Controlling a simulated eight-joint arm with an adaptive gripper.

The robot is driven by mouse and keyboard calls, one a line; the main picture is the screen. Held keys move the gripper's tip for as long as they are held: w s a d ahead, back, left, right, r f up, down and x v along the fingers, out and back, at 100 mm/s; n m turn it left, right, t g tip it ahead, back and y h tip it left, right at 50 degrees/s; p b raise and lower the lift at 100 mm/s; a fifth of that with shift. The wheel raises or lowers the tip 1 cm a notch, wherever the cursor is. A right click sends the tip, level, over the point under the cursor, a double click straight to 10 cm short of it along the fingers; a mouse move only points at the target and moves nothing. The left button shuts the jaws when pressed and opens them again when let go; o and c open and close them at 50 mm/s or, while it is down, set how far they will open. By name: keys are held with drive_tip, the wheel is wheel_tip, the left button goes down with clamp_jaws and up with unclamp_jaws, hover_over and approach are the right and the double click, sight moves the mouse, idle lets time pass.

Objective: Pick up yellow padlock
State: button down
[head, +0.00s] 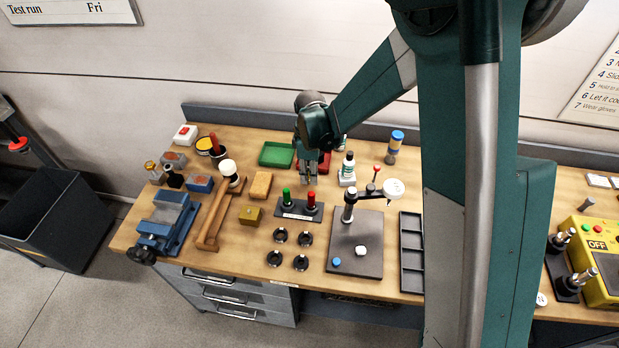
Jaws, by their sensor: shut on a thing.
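My gripper (308,174) points down over the back middle of the workbench, between the green tray and the white bottle. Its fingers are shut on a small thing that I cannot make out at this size. I see no clear yellow padlock. A small brass-yellow block (250,215) with a dark spot on top sits on the bench left of the gripper, apart from it. I cannot tell whether this block is a padlock.
A stand with green and red pegs (299,209) is just in front of my gripper. A green tray (276,154), a red tray (324,162) and a white bottle (347,171) are close by. A blue vise (168,222) stands at the left; several black rings lie in front.

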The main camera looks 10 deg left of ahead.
drive_tip(key=shift+r, duration=4.2)
